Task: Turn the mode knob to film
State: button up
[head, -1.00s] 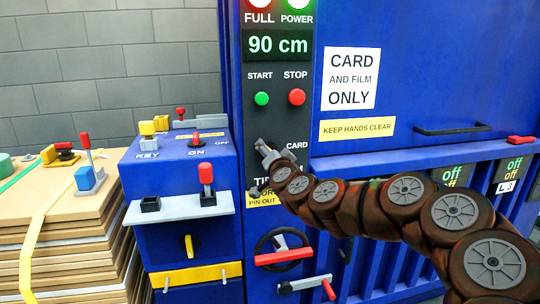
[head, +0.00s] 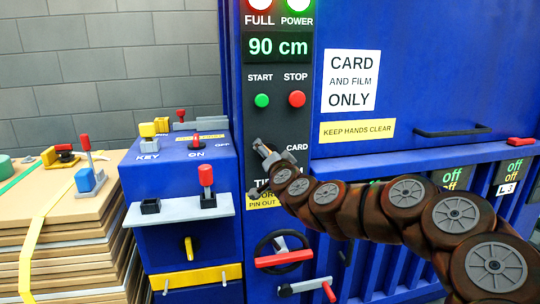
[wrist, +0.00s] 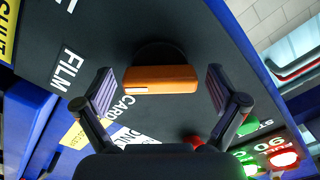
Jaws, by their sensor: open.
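The mode knob (wrist: 160,79) is an orange bar handle on a dark round base. It shows in the wrist view between the two fingers of my open gripper (wrist: 160,90), with a gap on each side. A short white mark lies on the knob's left end, on the side of the CARD label (wrist: 124,107). The FILM label (wrist: 68,68) is farther left in that view. In the head view my gripper (head: 261,170) is at the dark control panel (head: 262,125), below the START and STOP buttons, and hides the knob.
The green START button (head: 262,100) and red STOP button (head: 297,98) are just above my gripper. A red-handled wheel (head: 284,257) and a crank (head: 305,288) are below it. A blue cabinet with levers (head: 190,180) stands at left, beside stacked cardboard (head: 70,235).

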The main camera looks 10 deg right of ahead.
jog(key=s, duration=1.2)
dwell(0.3)
